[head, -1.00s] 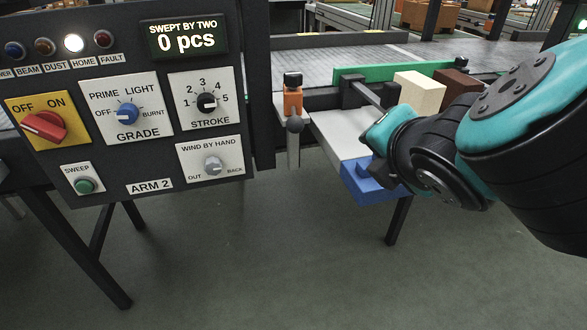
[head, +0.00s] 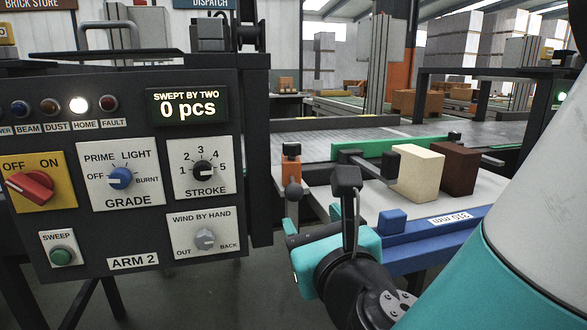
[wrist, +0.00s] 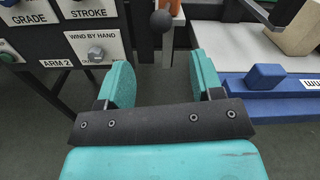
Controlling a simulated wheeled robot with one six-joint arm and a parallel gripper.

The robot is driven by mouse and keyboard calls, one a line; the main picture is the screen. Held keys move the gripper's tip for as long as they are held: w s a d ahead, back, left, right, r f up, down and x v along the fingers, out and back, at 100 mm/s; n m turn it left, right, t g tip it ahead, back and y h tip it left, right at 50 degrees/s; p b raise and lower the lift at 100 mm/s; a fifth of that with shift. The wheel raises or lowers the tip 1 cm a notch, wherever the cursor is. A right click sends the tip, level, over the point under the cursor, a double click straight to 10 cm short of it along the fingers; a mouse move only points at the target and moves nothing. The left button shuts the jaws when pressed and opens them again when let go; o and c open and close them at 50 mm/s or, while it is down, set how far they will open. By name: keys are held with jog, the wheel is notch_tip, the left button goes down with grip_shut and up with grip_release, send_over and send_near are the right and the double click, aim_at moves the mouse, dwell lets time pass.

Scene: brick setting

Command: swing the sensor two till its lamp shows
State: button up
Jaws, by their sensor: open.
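The sensor (head: 291,170) is an orange block with a dark cap, mounted on the line's edge right of the panel. A round dark ball knob (head: 294,194) and a grey lever hang below it. I see no lit lamp on it. In the wrist view the ball knob (wrist: 161,21) and the lever (wrist: 167,48) lie just beyond my fingertips, with a bit of orange (wrist: 175,6) above. My gripper (wrist: 160,78) is open and empty, its two teal fingers apart. In the head view my gripper (head: 298,262) is below and close to the knob, partly hidden by its own wrist.
The ARM 2 panel (head: 130,215) stands close on the left, its display reading 0 pcs and its HOME lamp (head: 79,105) lit white. A cream block (head: 418,172) and a brown block (head: 459,168) stand to the right, behind a blue bar (head: 430,240).

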aim_at(292, 188)
jog(key=p+x, duration=0.4)
jog(key=x, duration=0.9)
jog(key=shift+w, duration=0.1)
